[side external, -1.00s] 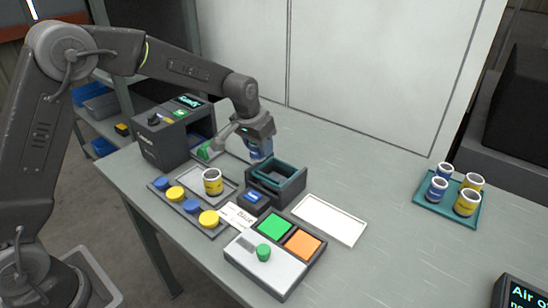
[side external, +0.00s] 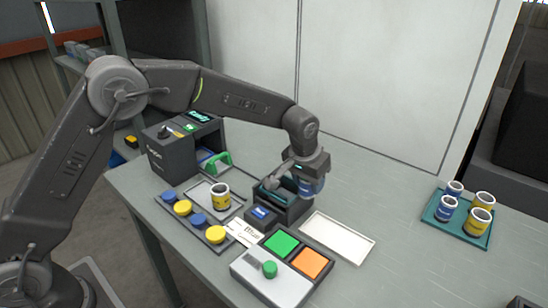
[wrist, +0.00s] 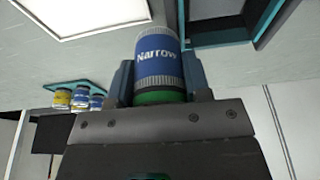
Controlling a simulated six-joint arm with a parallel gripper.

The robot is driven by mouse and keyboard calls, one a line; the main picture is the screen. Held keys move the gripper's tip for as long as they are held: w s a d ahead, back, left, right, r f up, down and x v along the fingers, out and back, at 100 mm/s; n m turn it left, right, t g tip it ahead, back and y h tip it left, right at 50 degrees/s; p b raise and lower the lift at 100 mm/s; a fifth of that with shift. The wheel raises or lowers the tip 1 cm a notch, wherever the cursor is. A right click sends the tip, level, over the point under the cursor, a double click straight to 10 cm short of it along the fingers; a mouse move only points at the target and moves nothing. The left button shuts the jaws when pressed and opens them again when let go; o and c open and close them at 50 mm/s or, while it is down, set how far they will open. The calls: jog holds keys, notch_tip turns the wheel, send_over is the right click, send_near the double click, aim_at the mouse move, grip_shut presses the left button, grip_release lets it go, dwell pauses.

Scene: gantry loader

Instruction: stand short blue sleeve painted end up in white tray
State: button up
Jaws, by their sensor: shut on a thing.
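My gripper (side external: 311,174) is shut on a blue sleeve (side external: 312,188) and holds it in the air, beside the right rim of the teal-edged dark holder. In the wrist view the sleeve (wrist: 158,62) stands out between the jaws, with the word "Narrow" on its blue side. A grey rim shows at its far end and a green band close to the jaws. The white tray (side external: 358,254) lies on the bench, right of and nearer than the sleeve, and is empty.
The teal-edged holder (side external: 294,213) stands below my gripper. A button box (side external: 262,284) is in front. A yellow-banded sleeve (side external: 221,198) stands in a tray at left. A teal tray (side external: 440,222) with several sleeves is at right. Bench between it and the white tray is clear.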

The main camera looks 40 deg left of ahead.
jog(key=shift+s+d+f, duration=0.1)
jog(key=shift+d+f, duration=0.7)
jog(key=shift+f, duration=0.5)
jog(key=shift+w+d+f, duration=0.1)
jog(key=shift+d+f, duration=0.75)
jog(key=shift+f, duration=0.45)
jog(key=shift+s+d+f, duration=0.1)
jog(key=shift+d+f, duration=0.7)
jog(key=shift+f, duration=0.5)
jog(key=shift+f, duration=0.2)
jog(key=o, duration=1.6)
jog(key=shift+c, duration=0.2)
notch_tip(320, 180, up, 9)
